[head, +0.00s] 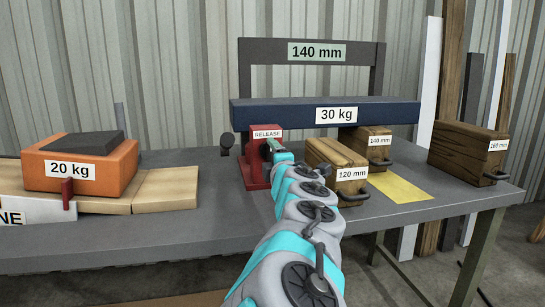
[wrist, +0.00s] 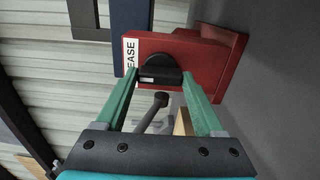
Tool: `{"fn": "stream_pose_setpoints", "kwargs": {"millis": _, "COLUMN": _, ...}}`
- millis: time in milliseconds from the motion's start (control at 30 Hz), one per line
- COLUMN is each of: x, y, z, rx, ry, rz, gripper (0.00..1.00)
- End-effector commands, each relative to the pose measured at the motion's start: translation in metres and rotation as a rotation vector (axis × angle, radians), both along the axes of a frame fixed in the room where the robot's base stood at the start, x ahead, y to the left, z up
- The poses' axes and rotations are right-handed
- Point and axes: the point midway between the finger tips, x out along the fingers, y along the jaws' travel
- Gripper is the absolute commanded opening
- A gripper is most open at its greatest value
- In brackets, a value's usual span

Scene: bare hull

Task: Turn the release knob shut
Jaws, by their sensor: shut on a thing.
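The release knob (wrist: 160,72) is a dark round knob on the face of the red jack (wrist: 205,68), seen in the wrist view. My gripper (wrist: 162,78) has its green fingers on both sides of the knob and is shut on it. In the head view the red jack (head: 255,170) with its RELEASE label stands on the grey bench under the left end of the blue 30 kg beam (head: 380,112). My gripper (head: 276,150) is at the jack's right front and hides the knob there. The knob's turn angle is hard to read.
Wooden blocks marked 120 mm (head: 325,153), 140 mm (head: 378,131) and 160 mm (head: 465,144) stand to the right. A dark frame (head: 245,75) marked 140 mm rises behind the beam. An orange 20 kg weight (head: 110,175) sits left on boards. A dark ball-ended lever (wrist: 158,100) lies between my fingers' bases.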

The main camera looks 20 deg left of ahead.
Motion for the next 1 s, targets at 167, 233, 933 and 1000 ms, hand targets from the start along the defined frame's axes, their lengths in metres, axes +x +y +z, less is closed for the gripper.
{"fn": "stream_pose_setpoints", "kwargs": {"millis": 167, "x": -0.0009, "y": 0.0019, "z": -0.0008, "rx": -0.006, "ry": -0.002, "rz": 0.004, "gripper": 0.14}}
{"fn": "stream_pose_setpoints", "kwargs": {"millis": 233, "x": -0.001, "y": 0.002, "z": -0.0008, "rx": -0.006, "ry": -0.002, "rz": 0.004, "gripper": 0.14}}
{"fn": "stream_pose_setpoints", "kwargs": {"millis": 933, "x": -0.0006, "y": 0.0004, "z": -0.0003, "rx": -0.003, "ry": -0.002, "rz": 0.001, "gripper": 1.0}}
{"fn": "stream_pose_setpoints", "kwargs": {"millis": 1000, "x": -0.001, "y": 0.0, "z": -0.0003, "rx": -0.003, "ry": -0.002, "rz": 0.001, "gripper": 1.0}}
